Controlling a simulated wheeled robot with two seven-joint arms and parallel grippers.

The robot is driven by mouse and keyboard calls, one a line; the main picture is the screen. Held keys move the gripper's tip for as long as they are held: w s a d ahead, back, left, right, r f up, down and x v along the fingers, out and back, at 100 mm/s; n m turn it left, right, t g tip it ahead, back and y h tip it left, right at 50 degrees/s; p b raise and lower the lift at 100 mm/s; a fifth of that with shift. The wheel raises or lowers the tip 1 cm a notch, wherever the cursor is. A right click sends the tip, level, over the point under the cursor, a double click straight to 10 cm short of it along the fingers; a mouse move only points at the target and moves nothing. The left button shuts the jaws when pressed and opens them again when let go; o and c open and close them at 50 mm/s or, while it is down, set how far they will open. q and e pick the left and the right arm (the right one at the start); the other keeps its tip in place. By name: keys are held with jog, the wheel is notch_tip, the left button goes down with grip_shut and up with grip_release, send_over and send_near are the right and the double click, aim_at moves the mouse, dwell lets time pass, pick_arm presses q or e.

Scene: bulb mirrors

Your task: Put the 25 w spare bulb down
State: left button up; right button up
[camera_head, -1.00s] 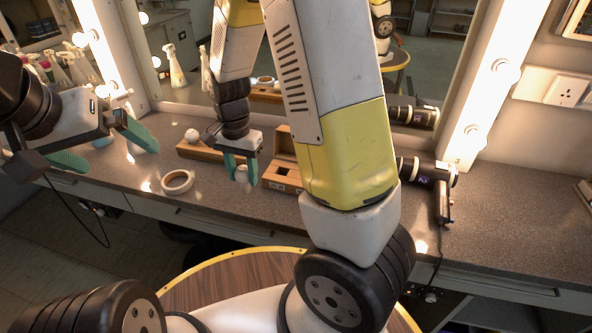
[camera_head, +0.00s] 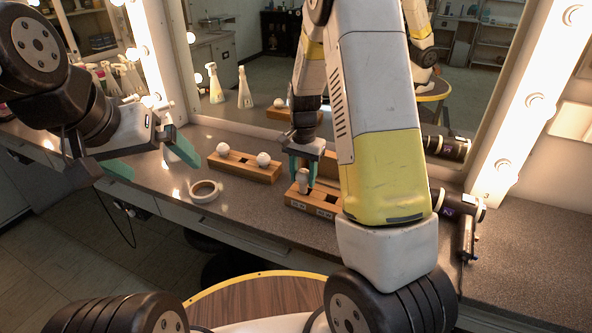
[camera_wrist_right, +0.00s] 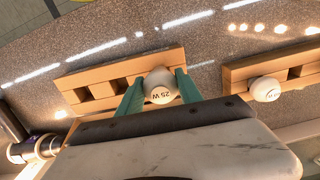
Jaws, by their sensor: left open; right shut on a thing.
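The 25 W bulb (camera_wrist_right: 160,88), white with its label facing the camera, is between the green fingers of my right gripper (camera_wrist_right: 158,92) in the right wrist view. In the head view my right gripper (camera_head: 304,172) is shut on it, and the bulb (camera_head: 304,182) is upright at the near wooden block (camera_head: 312,207). In the wrist view this block (camera_wrist_right: 84,83) shows two empty square holes beside the bulb. The bulb's base is hidden, so I cannot tell how deep it sits. My left gripper (camera_head: 148,160) is open and empty.
A second wooden block (camera_head: 240,170) holds two white bulbs (camera_head: 263,159). A white ring (camera_head: 205,191) lies on the grey counter in front of it. A black hairdryer (camera_head: 466,240) is at the right. Spray bottles (camera_head: 122,78) stand by the mirror at the left.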

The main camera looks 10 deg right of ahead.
aim_at(305, 183)
jog(key=shift+w+d, duration=0.25)
jog(key=shift+w+d+f, duration=0.1)
jog(key=shift+w+f, duration=0.05)
jog(key=shift+f, duration=0.75)
jog(key=shift+w+d+f, duration=0.1)
jog(key=shift+f, duration=0.8)
jog(key=o, duration=1.3)
jog(key=shift+f, duration=0.15)
jog(key=shift+o, duration=0.2)
